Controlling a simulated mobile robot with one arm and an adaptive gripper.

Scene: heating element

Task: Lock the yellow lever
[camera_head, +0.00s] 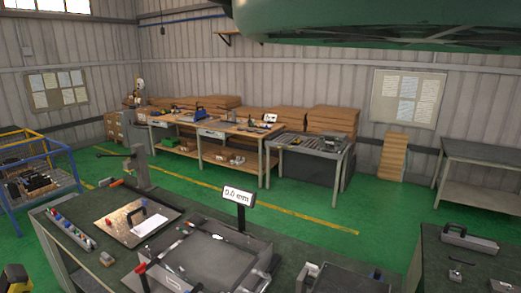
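I cannot make out a lever that is clearly yellow. A yellow and black object (16,279) is cut off at the lower left corner, and I cannot tell what it is. On the near workbench (88,207) a grey tray-like fixture (212,262) carries dark bars with small red parts (141,268). My gripper is not in view.
A metal plate with a black handle (124,225) and a row of small coloured parts (70,230) lie on the bench. A second dark bench (428,252) is at right. A large green rounded body hangs across the top (370,18). Green floor (300,205) is clear behind.

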